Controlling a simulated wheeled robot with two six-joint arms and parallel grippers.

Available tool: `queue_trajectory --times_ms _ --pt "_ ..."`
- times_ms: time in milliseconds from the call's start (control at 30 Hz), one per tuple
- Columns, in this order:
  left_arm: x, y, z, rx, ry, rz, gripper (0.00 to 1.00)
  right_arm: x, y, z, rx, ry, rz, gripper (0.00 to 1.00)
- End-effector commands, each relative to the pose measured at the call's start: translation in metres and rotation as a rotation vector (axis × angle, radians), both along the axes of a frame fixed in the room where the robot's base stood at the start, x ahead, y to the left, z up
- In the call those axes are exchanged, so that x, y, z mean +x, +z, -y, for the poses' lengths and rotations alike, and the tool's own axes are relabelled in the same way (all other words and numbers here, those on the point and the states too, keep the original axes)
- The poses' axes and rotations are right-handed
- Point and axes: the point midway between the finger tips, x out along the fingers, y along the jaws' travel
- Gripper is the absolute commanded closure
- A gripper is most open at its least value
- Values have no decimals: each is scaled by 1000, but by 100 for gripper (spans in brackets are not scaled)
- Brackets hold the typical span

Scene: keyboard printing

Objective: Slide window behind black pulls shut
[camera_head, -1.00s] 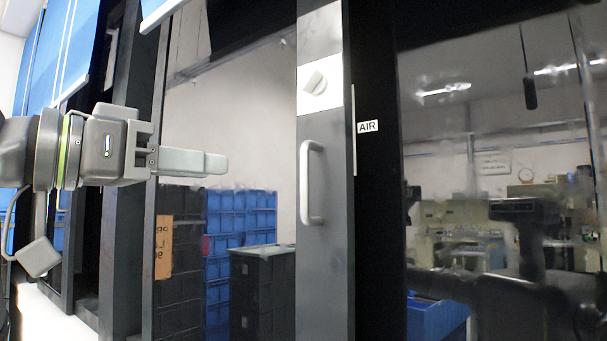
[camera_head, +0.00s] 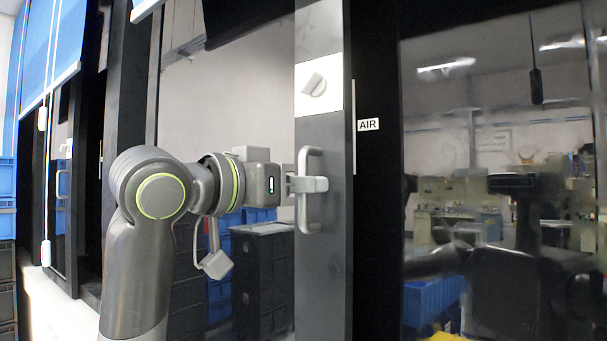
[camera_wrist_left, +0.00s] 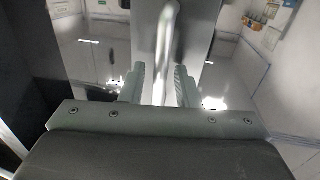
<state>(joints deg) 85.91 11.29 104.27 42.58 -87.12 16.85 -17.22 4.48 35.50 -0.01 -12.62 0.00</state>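The window panel has a dark grey upright frame (camera_head: 322,262) with a white latch plate (camera_head: 318,85) and a pale grey bar handle (camera_head: 309,160). The handle also shows in the left wrist view (camera_wrist_left: 168,40). The bar's lower part is hidden by the gripper. My right gripper is not in view.
A black post with an "AIR" label (camera_head: 368,124) stands right of the panel. Dark glass (camera_head: 480,80) beyond it carries reflections. Black crates (camera_head: 262,275) stack behind the opening. Blue blinds (camera_head: 50,60) hang at the upper left.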

Motion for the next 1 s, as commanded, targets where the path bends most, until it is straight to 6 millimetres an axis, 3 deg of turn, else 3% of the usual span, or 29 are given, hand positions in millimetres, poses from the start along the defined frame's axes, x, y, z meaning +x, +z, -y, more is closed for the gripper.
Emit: queue_trajectory --times_ms 400,633,1000 --pt "5 -1 6 1 1 1 72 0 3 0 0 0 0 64" --pt "5 0 6 1 1 1 100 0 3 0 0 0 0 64" --pt "9 0 1 1 3 1 100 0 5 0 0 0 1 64"
